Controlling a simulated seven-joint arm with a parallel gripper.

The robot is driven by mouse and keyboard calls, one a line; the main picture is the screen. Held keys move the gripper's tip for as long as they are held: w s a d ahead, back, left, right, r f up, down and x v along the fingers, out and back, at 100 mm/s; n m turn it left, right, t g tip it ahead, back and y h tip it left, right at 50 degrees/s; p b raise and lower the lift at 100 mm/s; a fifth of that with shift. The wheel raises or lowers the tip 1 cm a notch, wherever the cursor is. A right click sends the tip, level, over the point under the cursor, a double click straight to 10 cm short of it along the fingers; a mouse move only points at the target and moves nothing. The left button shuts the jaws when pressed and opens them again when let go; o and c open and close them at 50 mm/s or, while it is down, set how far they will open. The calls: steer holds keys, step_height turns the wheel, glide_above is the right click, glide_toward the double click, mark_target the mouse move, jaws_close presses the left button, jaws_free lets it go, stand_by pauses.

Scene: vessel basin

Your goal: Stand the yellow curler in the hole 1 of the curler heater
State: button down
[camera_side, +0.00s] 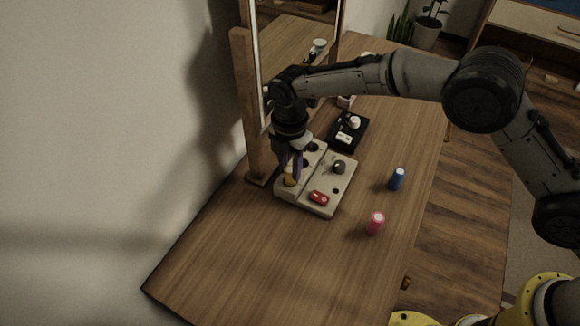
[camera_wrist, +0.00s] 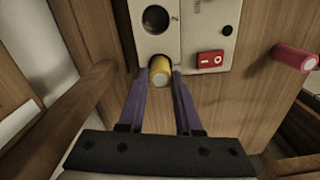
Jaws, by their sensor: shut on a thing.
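The yellow curler (camera_side: 289,181) is between the purple fingers of my gripper (camera_side: 291,170), at the near left end of the beige curler heater (camera_side: 300,200). In the wrist view, the curler (camera_wrist: 160,70) shows its pale round end between the two fingertips (camera_wrist: 162,78), which are shut on it. It looks roughly upright at the heater's end. The hole under it is hidden, so I cannot tell whether the curler is inside it. An empty dark hole (camera_wrist: 155,19) marked 2 lies just beyond the curler.
The heater has a red switch (camera_side: 319,198) and a dark knob (camera_side: 338,167). A pink curler (camera_side: 375,224) and a blue curler (camera_side: 397,179) stand to its right. A wooden mirror post (camera_side: 248,120) rises close on the left. A black box (camera_side: 348,131) lies behind.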

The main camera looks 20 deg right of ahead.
mark_target(290, 170)
steer(key=shift+f, duration=0.25)
steer(key=shift+f, duration=0.15)
steer(key=c, duration=0.6)
jaws_free()
step_height(290, 170, up, 12)
